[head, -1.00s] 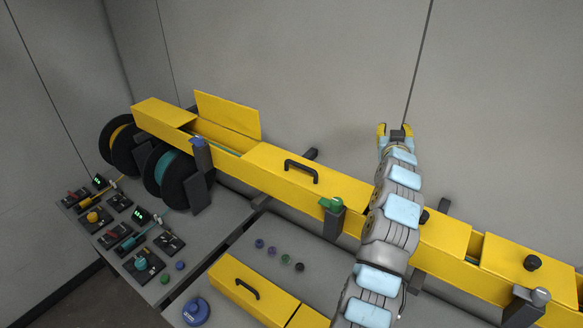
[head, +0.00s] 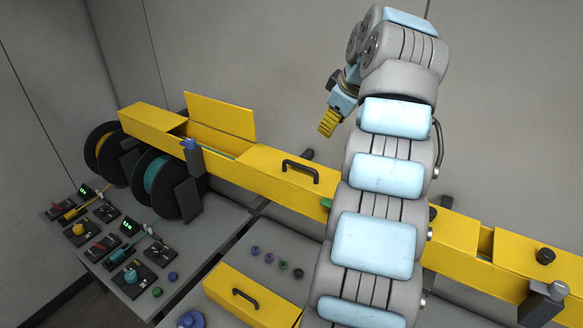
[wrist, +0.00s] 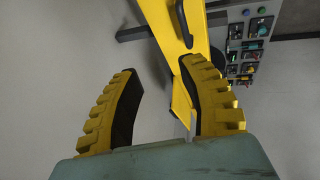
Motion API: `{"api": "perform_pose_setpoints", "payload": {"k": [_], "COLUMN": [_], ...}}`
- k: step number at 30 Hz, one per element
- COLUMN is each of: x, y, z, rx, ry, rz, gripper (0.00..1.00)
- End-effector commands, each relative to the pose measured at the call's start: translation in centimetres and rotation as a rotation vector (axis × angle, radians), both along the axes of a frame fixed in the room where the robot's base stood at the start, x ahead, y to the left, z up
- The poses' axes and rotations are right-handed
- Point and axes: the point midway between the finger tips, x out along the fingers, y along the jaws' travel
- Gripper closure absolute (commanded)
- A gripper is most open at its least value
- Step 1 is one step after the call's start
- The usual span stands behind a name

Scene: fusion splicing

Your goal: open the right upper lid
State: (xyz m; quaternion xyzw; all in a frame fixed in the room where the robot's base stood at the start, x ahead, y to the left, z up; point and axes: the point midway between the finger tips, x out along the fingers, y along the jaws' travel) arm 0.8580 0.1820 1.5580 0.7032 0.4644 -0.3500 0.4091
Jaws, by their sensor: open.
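The long yellow upper duct (head: 265,180) runs across the head view. At its right is a flat yellow lid (head: 520,262) with a black knob (head: 545,255). Beside its left edge is a narrow gap (head: 486,241) into the duct. A lid with a black handle (head: 300,168) lies flat mid-duct. At the left, another lid (head: 222,116) stands upright and open. My gripper (head: 327,123) is raised above and behind the handled lid, touching nothing. In the wrist view my gripper (wrist: 157,66) is open and empty, with the duct (wrist: 172,22) beyond it.
My arm hides part of the duct right of the handled lid. Black reels (head: 160,185) and control boxes (head: 132,278) stand at the left. A lower yellow box (head: 250,300) with a handle and several small caps (head: 270,257) are on the bench in front. The wall is behind.

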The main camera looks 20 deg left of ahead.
Motion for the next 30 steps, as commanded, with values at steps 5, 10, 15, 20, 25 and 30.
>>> {"api": "perform_pose_setpoints", "payload": {"k": [5,10,15,20,25,30], "x": [-2.4,-2.9,-2.4,-1.9,-1.5,-1.0], "y": [-0.8,-0.8,-0.1,0.6,1.3,2.1], "z": [1.0,0.7,-1.0,-2.6,-4.3,-6.4], "rx": [-0.035,-0.043,-0.043,-0.044,-0.043,-0.044], "ry": [0.054,0.069,0.068,0.068,0.069,0.070], "rz": [0.062,0.078,0.078,0.077,0.077,0.078], "gripper": [0.59,0.59,0.59,0.59,0.59,0.59]}}
